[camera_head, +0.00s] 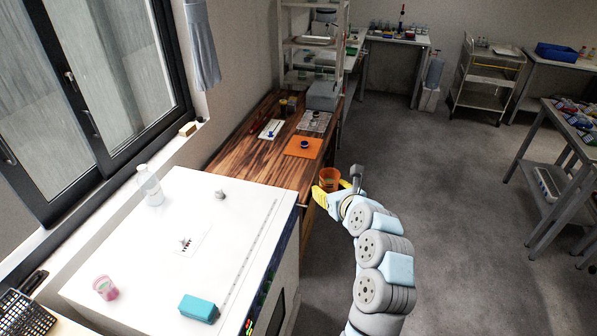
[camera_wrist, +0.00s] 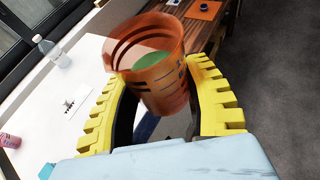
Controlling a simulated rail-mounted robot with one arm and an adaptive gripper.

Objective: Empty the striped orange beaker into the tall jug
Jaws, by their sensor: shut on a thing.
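The striped orange beaker (camera_wrist: 160,80) is held between the yellow fingers of my gripper (camera_wrist: 158,88), which is shut on it. It is orange with dark stripes, and green contents show inside in the wrist view. In the head view the beaker (camera_head: 330,177) is at the end of my arm, near the front right edge of the wooden bench, with my gripper (camera_head: 327,188) around it. No tall jug can be told for sure. A clear bottle (camera_head: 150,187) stands upright on the white oven top and also shows in the wrist view (camera_wrist: 54,54).
The white oven top (camera_head: 240,205) carries a pink cup (camera_head: 106,288), a teal box (camera_head: 198,308) and a small grey item (camera_head: 220,194). The wooden bench (camera_head: 262,165) behind it holds an orange mat (camera_head: 292,148) with a dark round item. Open floor lies right.

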